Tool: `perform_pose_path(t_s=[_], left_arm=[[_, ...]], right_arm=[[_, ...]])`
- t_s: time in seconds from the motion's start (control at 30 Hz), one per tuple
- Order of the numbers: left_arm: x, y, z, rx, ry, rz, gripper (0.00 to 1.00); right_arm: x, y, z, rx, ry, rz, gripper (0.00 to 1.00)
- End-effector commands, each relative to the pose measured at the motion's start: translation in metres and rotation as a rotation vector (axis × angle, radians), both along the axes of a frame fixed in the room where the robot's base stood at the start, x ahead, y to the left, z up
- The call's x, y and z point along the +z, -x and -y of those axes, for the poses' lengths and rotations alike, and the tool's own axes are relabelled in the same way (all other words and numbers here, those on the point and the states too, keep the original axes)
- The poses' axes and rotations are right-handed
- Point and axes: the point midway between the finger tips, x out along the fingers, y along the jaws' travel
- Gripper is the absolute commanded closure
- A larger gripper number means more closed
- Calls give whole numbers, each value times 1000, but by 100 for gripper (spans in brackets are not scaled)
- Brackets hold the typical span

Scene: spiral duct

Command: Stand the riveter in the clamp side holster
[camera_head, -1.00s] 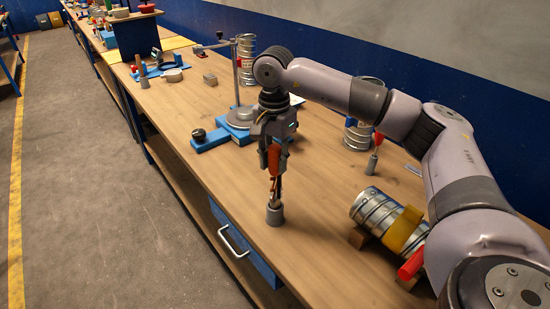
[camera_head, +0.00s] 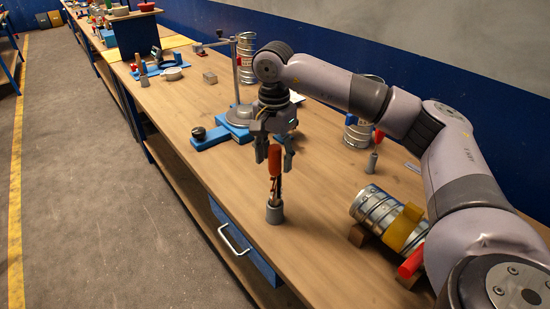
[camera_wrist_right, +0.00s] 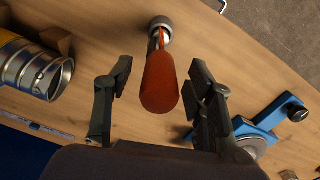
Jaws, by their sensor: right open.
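The riveter (camera_head: 271,168), with an orange-red handle, stands upright with its lower end in a small grey cylindrical holster (camera_head: 274,212) on the bench. The right wrist view shows the riveter (camera_wrist_right: 160,84) from its handle end, with the grey holster (camera_wrist_right: 161,25) around its far end. My right gripper (camera_head: 274,158) is open around the upper handle, with one finger on each side. In the right wrist view, gaps show between the handle and both fingers of the gripper (camera_wrist_right: 160,84). My left gripper is not in view.
A spiral duct with a yellow band (camera_head: 385,217) lies on wooden blocks right of the holster. Another grey holder with a red-handled tool (camera_head: 372,160) stands behind. A blue clamp stand (camera_head: 238,125) is at the back left. Bare bench surrounds the holster.

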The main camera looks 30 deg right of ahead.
Motion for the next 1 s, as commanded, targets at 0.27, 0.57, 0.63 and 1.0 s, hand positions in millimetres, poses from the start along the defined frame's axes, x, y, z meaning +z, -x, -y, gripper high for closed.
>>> perform_pose_path(t_s=[0.27,0.57,0.63,1.0], left_arm=[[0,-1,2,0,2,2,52],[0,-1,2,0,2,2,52],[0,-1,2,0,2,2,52],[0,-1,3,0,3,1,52]], right_arm=[[58,-1,-1,1,-2,6,50],[105,-2,-1,1,0,4,50],[109,-2,0,1,1,3,50],[112,-1,0,0,0,1,50]])
